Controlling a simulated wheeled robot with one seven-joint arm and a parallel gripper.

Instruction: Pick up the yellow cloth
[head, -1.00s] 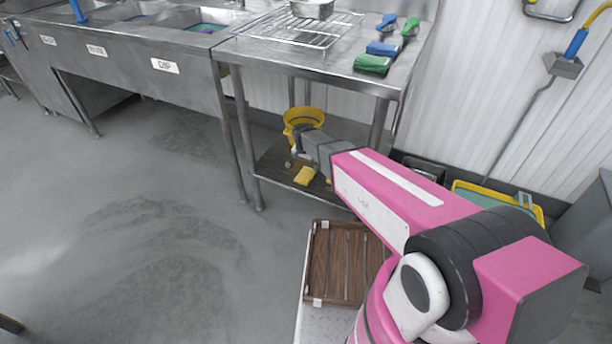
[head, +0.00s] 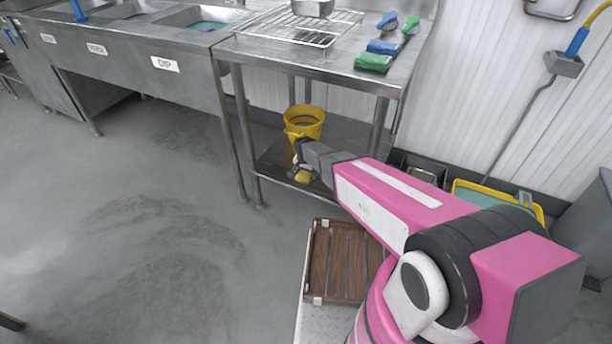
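The yellow cloth (head: 302,177) lies on the lower shelf of the steel table, near its front edge. It is small in the picture and partly covered by the end of my arm. My gripper (head: 301,166) is at the cloth, just above or touching it; I cannot tell which. The fingers are too small and too hidden by the wrist to show whether they are open or shut.
A yellow bucket (head: 304,120) stands on the lower shelf (head: 272,160) just behind my gripper. The table top (head: 300,62) is above, with a table leg (head: 238,135) to the left. A wooden slatted crate (head: 338,262) is in front. Floor at left is clear.

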